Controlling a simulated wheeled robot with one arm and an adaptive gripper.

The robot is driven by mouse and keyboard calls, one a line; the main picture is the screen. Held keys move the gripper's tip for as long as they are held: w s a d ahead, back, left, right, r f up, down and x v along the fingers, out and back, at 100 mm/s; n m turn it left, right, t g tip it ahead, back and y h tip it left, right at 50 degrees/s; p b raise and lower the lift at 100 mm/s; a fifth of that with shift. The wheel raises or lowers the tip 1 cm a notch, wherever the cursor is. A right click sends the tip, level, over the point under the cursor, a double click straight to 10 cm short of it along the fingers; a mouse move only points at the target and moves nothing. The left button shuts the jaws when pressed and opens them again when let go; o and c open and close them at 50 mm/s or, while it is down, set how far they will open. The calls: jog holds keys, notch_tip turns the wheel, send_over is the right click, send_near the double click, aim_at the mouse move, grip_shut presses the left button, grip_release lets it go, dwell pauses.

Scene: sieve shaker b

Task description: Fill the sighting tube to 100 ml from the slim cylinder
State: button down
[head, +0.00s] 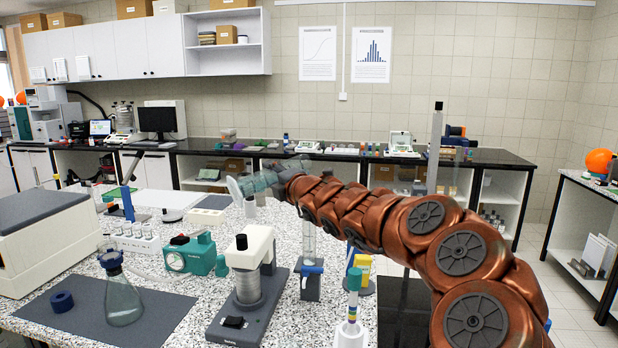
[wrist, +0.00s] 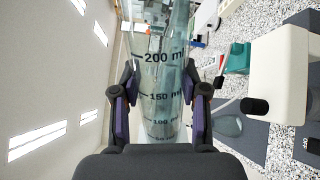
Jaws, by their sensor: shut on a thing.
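My gripper (wrist: 163,98) is shut on a clear graduated cylinder (wrist: 160,75), which I take for the slim cylinder. Its printed marks, among them 200 ml, 150 ml and 100 ml, show between the fingers. In the head view the cylinder (head: 258,182) lies nearly level in the air above the bench, its left end lower. Its liquid level cannot be told. A slim clear tube (head: 308,240) stands upright in a grey block with a blue fitting, below my wrist. It may be the sighting tube; its contents are unclear.
A white-headed device (head: 249,252) on a dark base, a teal pump (head: 196,254), and a conical flask (head: 121,298) on a grey mat stand to the left. A capped tube (head: 351,300) stands in front. A tall black-topped column (head: 437,148) rises behind my arm.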

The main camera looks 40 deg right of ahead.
jog(key=shift+d+r+m+p, duration=0.15)
jog(key=shift+r+m+p, duration=0.65)
jog(key=shift+m+p, duration=0.15)
dwell(3.4)
jog(key=shift+f+n+b, duration=0.55)
jog(key=shift+f+b, duration=0.05)
jog(key=shift+a+f+n+b, duration=0.25)
jog(key=shift+f+n+b, duration=0.35)
jog(key=shift+b, duration=0.2)
jog(key=shift+r, duration=0.15)
